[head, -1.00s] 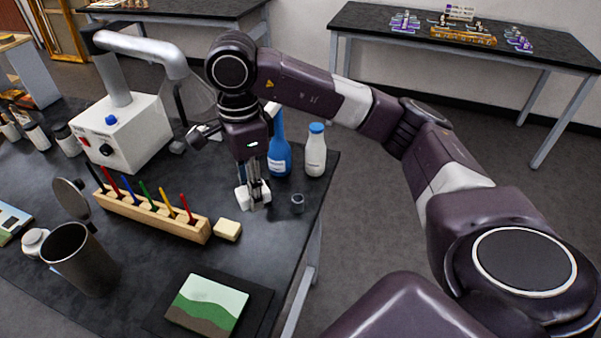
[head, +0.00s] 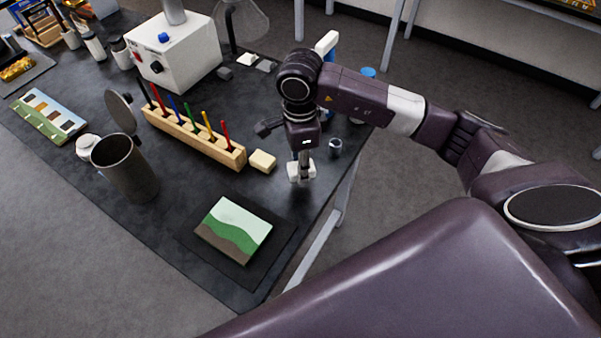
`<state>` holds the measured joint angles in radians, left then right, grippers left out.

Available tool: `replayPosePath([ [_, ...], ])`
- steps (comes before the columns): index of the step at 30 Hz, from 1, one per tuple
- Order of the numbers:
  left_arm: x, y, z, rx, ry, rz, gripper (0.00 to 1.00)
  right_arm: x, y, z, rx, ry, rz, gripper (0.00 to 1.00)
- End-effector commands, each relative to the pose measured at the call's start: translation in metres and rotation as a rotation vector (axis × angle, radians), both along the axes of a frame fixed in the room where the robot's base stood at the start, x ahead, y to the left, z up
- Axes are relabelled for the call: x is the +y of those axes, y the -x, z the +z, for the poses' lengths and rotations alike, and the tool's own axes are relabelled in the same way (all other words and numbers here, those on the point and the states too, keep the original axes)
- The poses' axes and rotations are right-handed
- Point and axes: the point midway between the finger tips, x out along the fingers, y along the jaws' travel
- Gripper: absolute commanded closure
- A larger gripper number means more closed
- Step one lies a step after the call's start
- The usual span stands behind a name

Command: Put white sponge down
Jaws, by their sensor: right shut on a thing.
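My right gripper (head: 301,174) points straight down over the black table (head: 190,235) and is shut on the white sponge (head: 293,175). The sponge shows as white parts at either side of the fingers, which hide its middle. It is at or just above the table top, near the right edge; I cannot tell whether it touches. My left gripper is not in view.
A cream block (head: 262,161) lies just left of the sponge, beside a wooden rack (head: 190,138) of coloured sticks. A small dark cup (head: 336,147) stands to the right. A landscape picture (head: 233,230) lies in front. Bare table lies between picture and sponge.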

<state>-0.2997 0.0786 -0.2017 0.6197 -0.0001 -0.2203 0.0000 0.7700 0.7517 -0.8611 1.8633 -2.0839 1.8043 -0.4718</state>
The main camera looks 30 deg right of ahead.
Motion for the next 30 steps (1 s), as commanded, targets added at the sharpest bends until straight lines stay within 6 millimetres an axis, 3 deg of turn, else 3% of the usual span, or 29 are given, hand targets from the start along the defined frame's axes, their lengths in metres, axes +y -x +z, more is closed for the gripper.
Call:
replayPosePath([
  [12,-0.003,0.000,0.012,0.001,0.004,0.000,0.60,0.000,0.000,-0.046,0.001,-0.001,0.000,0.93],
  [24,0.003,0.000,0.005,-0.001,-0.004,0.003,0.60,0.000,0.000,-0.053,-0.001,0.000,0.001,0.93],
  [25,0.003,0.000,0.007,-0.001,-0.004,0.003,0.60,0.000,0.000,-0.051,-0.001,0.000,0.001,0.69],
  [30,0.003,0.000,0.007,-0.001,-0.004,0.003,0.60,0.000,0.000,-0.051,0.000,0.000,0.001,0.53],
])
